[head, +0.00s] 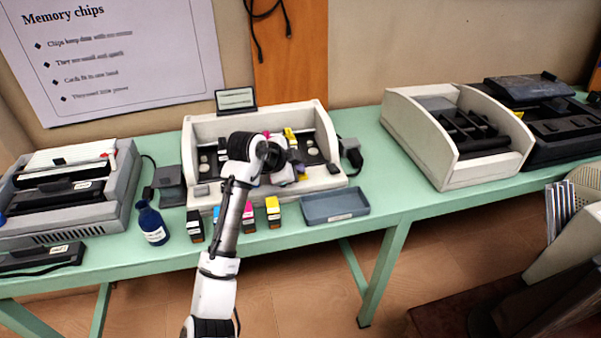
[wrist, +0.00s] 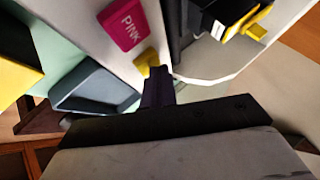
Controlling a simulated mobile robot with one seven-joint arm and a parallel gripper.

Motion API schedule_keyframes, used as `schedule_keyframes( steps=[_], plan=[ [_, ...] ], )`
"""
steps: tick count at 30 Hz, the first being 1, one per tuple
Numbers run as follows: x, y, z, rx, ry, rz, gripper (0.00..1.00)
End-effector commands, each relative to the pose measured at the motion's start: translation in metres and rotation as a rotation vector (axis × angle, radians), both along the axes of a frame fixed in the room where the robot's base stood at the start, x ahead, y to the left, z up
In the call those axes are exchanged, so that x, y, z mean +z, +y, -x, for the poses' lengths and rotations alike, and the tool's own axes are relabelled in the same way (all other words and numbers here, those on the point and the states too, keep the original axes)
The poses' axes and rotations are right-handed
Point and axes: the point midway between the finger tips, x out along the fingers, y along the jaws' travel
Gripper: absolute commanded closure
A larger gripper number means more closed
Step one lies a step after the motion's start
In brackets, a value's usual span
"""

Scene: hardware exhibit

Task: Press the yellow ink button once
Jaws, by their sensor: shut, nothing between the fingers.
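The beige ink machine (head: 325,183) stands on the green table. My gripper (head: 300,172) is over its right front part, with the arm reaching across the machine. In the wrist view the dark fingers (wrist: 157,88) are shut and empty. A small yellow piece (wrist: 148,62) shows right at the fingertips, beside a pink plate marked PINK (wrist: 122,23). It looks like the yellow button, partly hidden by the fingers; I cannot tell whether they touch it or whether it is pressed. A yellow-and-black cartridge (wrist: 258,22) sits inside the machine.
A blue-grey tray (head: 335,206) lies at the machine's front right; it also shows in the wrist view (wrist: 95,90). Loose cartridges, including a yellow one (head: 273,212), stand along the front. A blue bottle (head: 151,224) stands left. The table right of the tray is clear.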

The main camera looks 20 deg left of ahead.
Motion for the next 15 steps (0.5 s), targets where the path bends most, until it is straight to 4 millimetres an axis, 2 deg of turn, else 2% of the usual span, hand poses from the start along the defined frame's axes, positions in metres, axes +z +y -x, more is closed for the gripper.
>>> schedule_keyframes(
  steps=[7, 15],
  plan=[
    [0.015, 0.000, 0.000, 0.000, 0.000, 0.000, 1.00],
    [0.016, 0.000, 0.000, 0.000, 0.000, 0.000, 1.00]
  ],
)
